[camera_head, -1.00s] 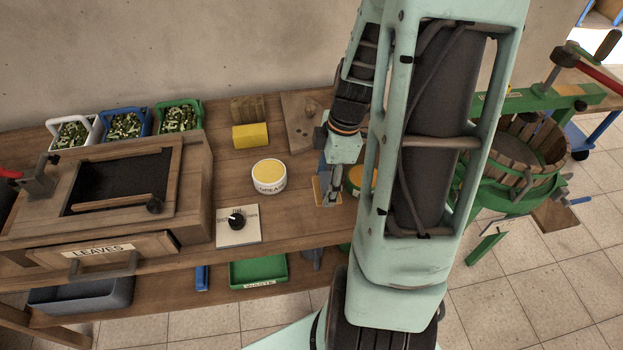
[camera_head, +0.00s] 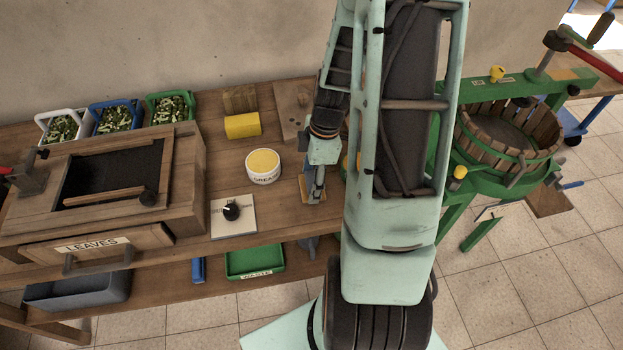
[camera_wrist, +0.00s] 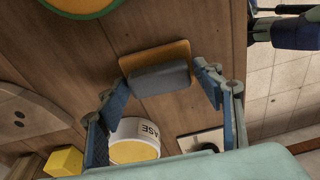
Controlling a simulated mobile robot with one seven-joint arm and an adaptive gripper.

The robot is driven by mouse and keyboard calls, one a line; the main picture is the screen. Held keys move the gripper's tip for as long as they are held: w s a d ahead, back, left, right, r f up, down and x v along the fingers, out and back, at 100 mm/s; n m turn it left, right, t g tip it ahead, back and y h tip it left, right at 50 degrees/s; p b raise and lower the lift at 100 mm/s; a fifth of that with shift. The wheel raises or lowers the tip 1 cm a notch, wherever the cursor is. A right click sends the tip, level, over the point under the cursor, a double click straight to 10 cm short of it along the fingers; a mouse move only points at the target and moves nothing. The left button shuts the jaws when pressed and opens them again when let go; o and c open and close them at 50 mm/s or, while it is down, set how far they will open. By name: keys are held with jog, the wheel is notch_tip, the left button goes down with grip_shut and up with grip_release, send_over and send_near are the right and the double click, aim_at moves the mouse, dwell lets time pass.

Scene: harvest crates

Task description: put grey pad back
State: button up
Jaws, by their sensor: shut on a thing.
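The grey pad (camera_wrist: 158,78) is a rounded block in the wrist view, over a thin tan plate (camera_wrist: 182,49) on the wooden bench. My gripper (camera_wrist: 160,75) has its two blue fingers at the pad's left and right ends, shut on it. I cannot tell whether the pad rests on the plate or is held just above it. In the head view my gripper (camera_head: 314,188) points down at the tan plate (camera_head: 304,190); the pad is hard to make out there.
A grease tub (camera_head: 263,168), a dial panel (camera_head: 234,216), a yellow block (camera_head: 242,126) and a wooden board (camera_head: 294,105) are nearby. Left are the LEAVES box (camera_head: 190,190) and herb crates. A green press (camera_head: 510,140) stands right. A green waste tray (camera_head: 255,262) sits below.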

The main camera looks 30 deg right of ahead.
jog(key=o, duration=1.1)
jog(key=shift+p, duration=0.3)
jog(key=r, duration=0.3)
jog(key=d+r, duration=0.1)
jog(key=r, duration=0.3)
jog(key=s+r, duration=0.1)
jog(key=r, duration=0.2)
jog(key=shift+d+r, duration=0.15)
jog(key=shift+r, duration=0.15)
jog(key=shift+w, duration=0.15)
